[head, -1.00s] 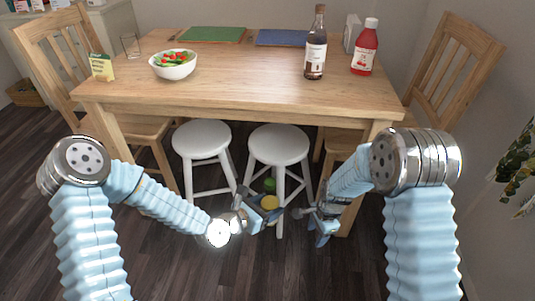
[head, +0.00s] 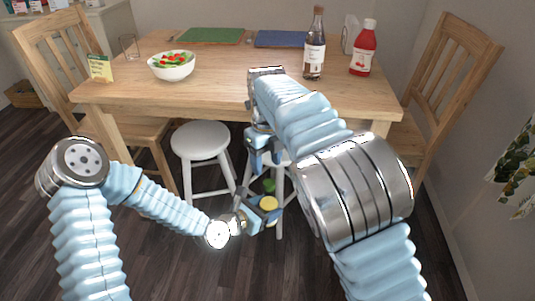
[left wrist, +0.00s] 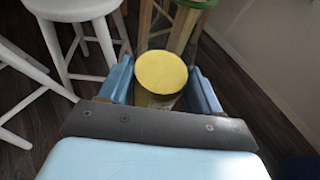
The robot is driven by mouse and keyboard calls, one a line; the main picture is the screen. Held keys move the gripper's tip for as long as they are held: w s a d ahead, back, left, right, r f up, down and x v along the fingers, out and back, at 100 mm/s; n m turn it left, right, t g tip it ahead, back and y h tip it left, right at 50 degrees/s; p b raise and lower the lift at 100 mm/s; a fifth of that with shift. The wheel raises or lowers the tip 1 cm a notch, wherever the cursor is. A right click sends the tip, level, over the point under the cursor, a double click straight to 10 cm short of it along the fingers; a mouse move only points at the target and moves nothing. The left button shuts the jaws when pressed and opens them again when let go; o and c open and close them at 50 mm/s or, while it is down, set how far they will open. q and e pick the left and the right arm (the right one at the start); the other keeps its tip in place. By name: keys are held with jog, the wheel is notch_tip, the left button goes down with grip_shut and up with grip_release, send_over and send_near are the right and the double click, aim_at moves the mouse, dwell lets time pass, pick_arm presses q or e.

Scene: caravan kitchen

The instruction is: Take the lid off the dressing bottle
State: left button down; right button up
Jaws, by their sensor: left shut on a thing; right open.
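A small bottle with a round yellow top (head: 269,203) is between the fingers of my left gripper (head: 264,211), low in front of the table. In the left wrist view the yellow top (left wrist: 160,72) faces the camera, with part of a pale body below it. My left gripper is shut on this bottle. My right gripper (head: 264,164) is open and empty, with its fingers pointing down, above the yellow top and apart from it. A green thing (head: 269,186) shows just behind the yellow top; I cannot tell what it belongs to.
The wooden table (head: 215,97) holds a salad bowl (head: 171,66), a dark sauce bottle (head: 314,50) and a red ketchup bottle (head: 364,52). A white stool (head: 200,141) stands at the table's front; another is mostly hidden behind my right arm. Chairs flank the table.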

aim_at(267, 181)
notch_tip(267, 181, down, 6)
jog(key=shift+r, duration=0.1)
